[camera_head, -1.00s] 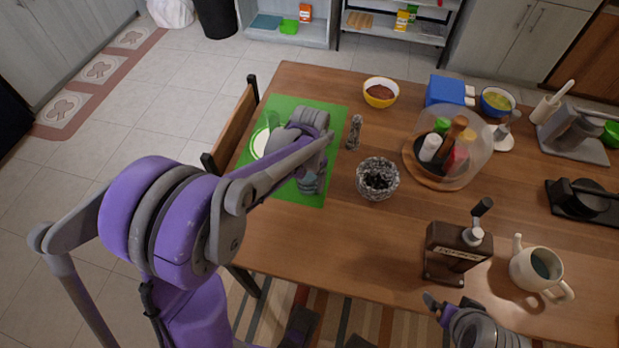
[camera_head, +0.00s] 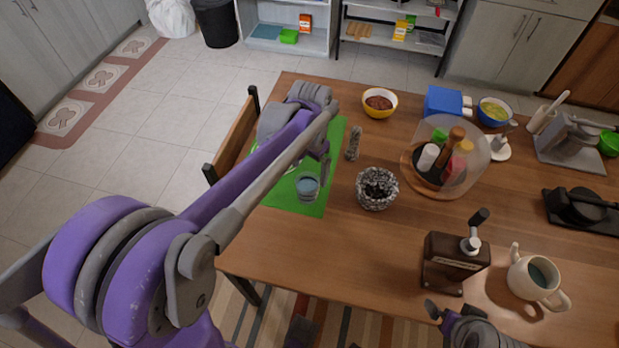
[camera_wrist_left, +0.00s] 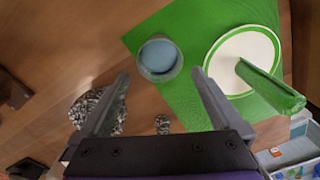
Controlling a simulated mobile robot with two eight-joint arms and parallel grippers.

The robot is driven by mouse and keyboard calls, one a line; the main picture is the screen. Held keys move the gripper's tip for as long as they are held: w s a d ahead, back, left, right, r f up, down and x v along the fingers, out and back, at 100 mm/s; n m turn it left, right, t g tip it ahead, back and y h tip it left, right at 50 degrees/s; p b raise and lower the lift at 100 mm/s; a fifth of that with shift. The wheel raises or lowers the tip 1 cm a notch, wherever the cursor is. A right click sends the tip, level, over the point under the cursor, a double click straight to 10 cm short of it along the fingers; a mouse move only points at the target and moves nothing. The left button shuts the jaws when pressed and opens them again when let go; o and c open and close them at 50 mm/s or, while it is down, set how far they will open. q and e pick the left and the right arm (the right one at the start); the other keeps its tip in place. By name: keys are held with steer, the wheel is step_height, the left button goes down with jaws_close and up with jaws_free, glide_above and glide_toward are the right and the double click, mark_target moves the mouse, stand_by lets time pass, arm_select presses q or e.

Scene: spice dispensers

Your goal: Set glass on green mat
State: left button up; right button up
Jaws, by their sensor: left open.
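The glass (camera_head: 307,187), with bluish-grey contents, stands upright on the green mat (camera_head: 284,204), near the mat's front right part. In the left wrist view the glass (camera_wrist_left: 159,60) is beside the plate, near a corner of the mat (camera_wrist_left: 190,101). My left gripper (camera_head: 323,166) is just behind the glass in the head view. In the left wrist view its fingers (camera_wrist_left: 162,88) are spread, with nothing between them and the glass beyond the tips. My right gripper (camera_head: 438,311) is at the table's front edge; its jaws are not clear.
A white plate with a green rim (camera_wrist_left: 231,66) lies on the mat, mostly hidden by my arm in the head view. A patterned shaker (camera_head: 353,143) and a silvery bowl (camera_head: 377,190) stand right of the mat. The front left tabletop is clear.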

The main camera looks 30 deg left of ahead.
arm_select(q)
steer(key=s+d+f+n+t, duration=0.1)
steer(key=s+d+t, duration=0.1)
steer(key=s, duration=0.6)
steer(key=s+d+f+n+t, duration=0.1)
steer(key=s+d+t, duration=0.2)
steer(key=s, duration=0.6)
steer(key=shift+d, duration=0.35)
steer(key=shift+r, duration=0.15)
steer(key=r+p, duration=0.2)
steer(key=w+r+p, duration=0.1)
steer(key=r+p, duration=0.1)
steer(key=shift+r, duration=0.25)
